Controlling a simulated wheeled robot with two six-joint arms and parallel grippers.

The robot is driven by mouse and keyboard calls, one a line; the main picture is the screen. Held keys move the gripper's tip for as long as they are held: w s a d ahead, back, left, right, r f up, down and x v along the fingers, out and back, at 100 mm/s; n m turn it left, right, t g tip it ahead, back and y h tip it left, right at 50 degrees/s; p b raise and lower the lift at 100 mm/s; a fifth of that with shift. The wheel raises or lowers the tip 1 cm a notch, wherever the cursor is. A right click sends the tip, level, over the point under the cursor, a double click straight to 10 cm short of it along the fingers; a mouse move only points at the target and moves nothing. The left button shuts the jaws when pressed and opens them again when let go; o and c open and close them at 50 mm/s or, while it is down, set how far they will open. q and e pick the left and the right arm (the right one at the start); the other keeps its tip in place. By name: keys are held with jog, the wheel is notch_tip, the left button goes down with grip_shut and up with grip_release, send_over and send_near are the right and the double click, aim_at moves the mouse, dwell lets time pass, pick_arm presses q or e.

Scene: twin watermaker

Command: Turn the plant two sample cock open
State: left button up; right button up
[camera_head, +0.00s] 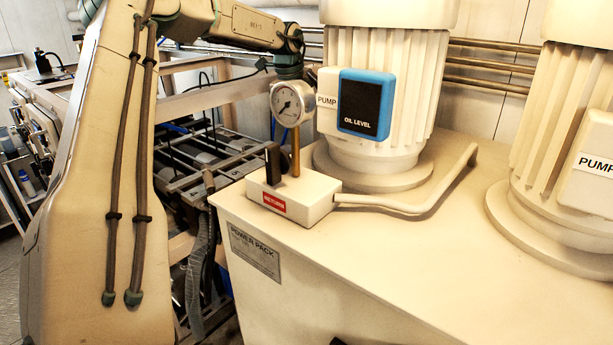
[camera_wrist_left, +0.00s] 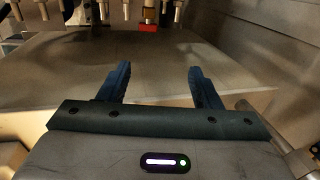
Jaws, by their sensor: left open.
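My left gripper (camera_wrist_left: 160,82) is open and empty in the left wrist view, its two blue fingers spread over a pale flat surface (camera_wrist_left: 160,65). Beyond the fingers, at the top edge, a row of small upright pipe-like fittings (camera_wrist_left: 181,10) is cut off by the frame. Among them is a brass-coloured piece (camera_wrist_left: 149,13) with a red block (camera_wrist_left: 148,28) below it. I cannot tell whether any of these is the plant two sample cock. In the head view my left arm reaches to the back behind a gauge; its fingers are hidden. My right gripper is not in view.
A cream power pack (camera_head: 400,265) fills the right of the head view. It carries a pressure gauge (camera_head: 288,104), a dark lever (camera_head: 273,165), a bent pipe (camera_head: 420,207) and two ribbed pump motors (camera_head: 385,90). Metal frames (camera_head: 205,150) stand behind my arm. A wall (camera_wrist_left: 245,40) closes the wrist view's right.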

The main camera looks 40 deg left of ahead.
pick_arm(q)
jog(key=b+x, duration=0.1)
jog(key=x, duration=0.4)
jog(key=s+b+x, duration=0.1)
jog(key=b+x, duration=0.1)
jog(key=x, duration=0.4)
jog(key=s+b+x, duration=0.1)
jog(key=x, duration=0.5)
jog(key=shift+s+d+f+b, duration=0.2)
jog(key=shift+d+f+b, duration=0.15)
jog(key=shift+f, duration=0.2)
jog(key=shift+w+f, duration=0.1)
jog(key=shift+f, duration=0.35)
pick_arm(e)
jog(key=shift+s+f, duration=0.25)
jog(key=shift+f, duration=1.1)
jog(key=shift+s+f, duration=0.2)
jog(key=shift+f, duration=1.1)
